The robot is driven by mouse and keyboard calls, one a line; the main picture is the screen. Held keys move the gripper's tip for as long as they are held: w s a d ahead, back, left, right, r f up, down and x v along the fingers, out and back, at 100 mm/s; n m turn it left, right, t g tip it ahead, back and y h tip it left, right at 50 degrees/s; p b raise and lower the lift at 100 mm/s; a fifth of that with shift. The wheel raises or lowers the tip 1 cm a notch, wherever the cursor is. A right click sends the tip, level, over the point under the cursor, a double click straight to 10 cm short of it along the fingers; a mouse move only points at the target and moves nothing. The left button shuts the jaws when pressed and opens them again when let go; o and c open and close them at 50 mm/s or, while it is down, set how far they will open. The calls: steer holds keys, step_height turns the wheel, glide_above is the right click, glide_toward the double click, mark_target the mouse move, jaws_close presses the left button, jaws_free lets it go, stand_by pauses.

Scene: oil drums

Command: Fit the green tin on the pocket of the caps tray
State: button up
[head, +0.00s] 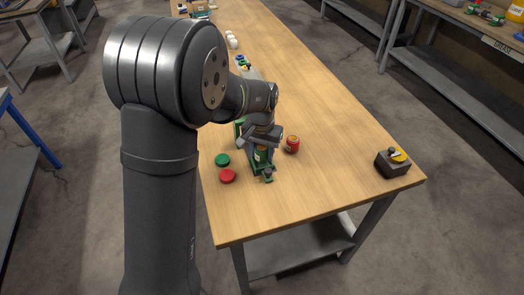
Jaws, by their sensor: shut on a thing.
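My gripper (262,147) is over the near part of the wooden table, pointing down. It is shut on the green tin (260,154), which looks upright and is partly hidden by the jaws. Green edges show beside and below the tin; I cannot tell whether they belong to the caps tray or to the gripper. A green cap (222,160) and a red cap (227,176) lie to the left of the tin. No tray pocket can be made out, and I cannot tell whether the tin touches anything beneath it.
A red tin (292,144) stands just right of my gripper. White items (232,40) and other small things stand farther back.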

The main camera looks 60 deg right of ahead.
mark_target(262, 147)
steer(key=shift+f, duration=0.65)
steer(key=o, duration=1.6)
steer(key=shift+c, duration=0.2)
steer(key=shift+r, duration=0.1)
steer(key=shift+r, duration=2.15)
steer(key=shift+f, duration=0.1)
step_height(262, 147, down, 4)
steer(key=shift+f, duration=0.1)
steer(key=shift+r, duration=0.25)
